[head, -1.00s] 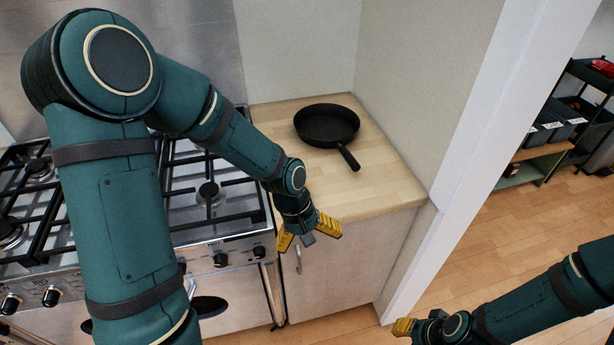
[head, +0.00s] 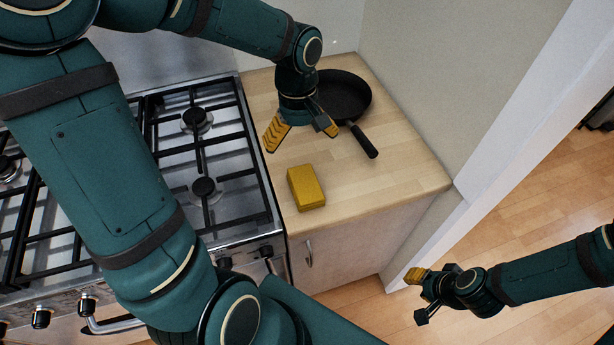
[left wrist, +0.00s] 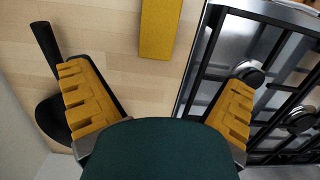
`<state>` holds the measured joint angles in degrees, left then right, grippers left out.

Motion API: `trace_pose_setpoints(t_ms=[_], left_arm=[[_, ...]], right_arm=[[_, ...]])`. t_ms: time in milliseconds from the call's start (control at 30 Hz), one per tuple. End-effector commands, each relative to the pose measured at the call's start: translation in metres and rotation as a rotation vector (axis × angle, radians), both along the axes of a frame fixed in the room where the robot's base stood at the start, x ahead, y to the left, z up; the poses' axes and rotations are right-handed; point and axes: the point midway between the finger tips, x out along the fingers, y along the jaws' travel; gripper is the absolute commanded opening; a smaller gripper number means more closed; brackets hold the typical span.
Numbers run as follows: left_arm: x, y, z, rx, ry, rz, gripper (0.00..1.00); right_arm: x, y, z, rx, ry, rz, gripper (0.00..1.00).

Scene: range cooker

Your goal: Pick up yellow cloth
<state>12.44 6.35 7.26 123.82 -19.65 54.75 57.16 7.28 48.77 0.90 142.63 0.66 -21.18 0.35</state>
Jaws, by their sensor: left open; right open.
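The yellow cloth (head: 306,188) is a folded, block-like piece lying on the wooden counter near its front left edge, beside the stove. It also shows in the left wrist view (left wrist: 160,28) at the top, beyond and between the fingers. My left gripper (head: 300,136) is open and empty above the counter, behind the cloth and in front of the pan. In the left wrist view my left gripper (left wrist: 155,98) has its yellow-padded fingers wide apart. My right gripper (head: 420,294) is open and empty at the lower right, over the floor, well away from the cloth.
A black frying pan (head: 343,96) stands on the wooden counter (head: 395,165) behind the cloth, its handle pointing toward the front right. The gas stove (head: 180,150) with black grates adjoins the counter on the left. A wall closes the right side. Counter around the cloth is clear.

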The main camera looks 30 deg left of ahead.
Motion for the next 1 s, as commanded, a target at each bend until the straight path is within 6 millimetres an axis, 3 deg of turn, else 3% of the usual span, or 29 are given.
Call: trace_pose_setpoints(t_ms=[400, 667, 1000], left_arm=[[-0.006, -0.006, -0.07, -0.001, 0.005, 0.001, 1.0], [-0.007, -0.008, -0.088, -0.001, 0.002, 0.001, 1.0], [-0.01, -0.014, -0.131, -0.002, 0.003, 0.0, 1.0]], right_arm=[[-0.005, 0.001, -0.015, 0.002, 0.011, 0.007, 0.34], [-0.006, 0.001, -0.018, 0.002, 0.013, 0.01, 0.34], [-0.009, 0.002, -0.028, 0.004, 0.021, 0.015, 0.34]])
